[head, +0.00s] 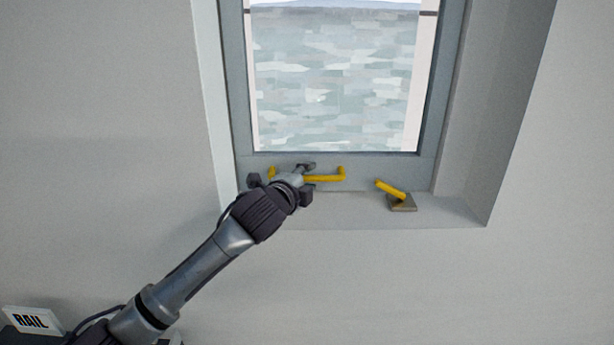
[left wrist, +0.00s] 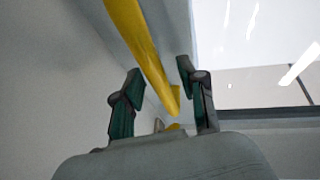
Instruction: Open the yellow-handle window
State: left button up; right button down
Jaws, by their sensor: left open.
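The window (head: 335,80) has a grey frame (head: 400,172) in a wall recess. A yellow bar handle (head: 325,178) runs along the bottom of this frame, and it also shows in the left wrist view (left wrist: 138,42). My left gripper (head: 282,173) is at the left part of the bar and hides some of it. In the left wrist view my left gripper (left wrist: 160,70) is open, and the bar passes between its two fingers in the picture. I cannot tell whether they touch it. A short yellow lever (head: 390,189) on a grey-brown base (head: 402,205) is to the right. My right gripper is out of view.
The recess has side walls (head: 490,110) and a sill (head: 455,212) below the frame. A white label reading RAIL (head: 31,320) is at the lower left. The wall below the window is bare.

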pick_arm(q)
jog(key=shift+c, duration=0.3)
grip_shut()
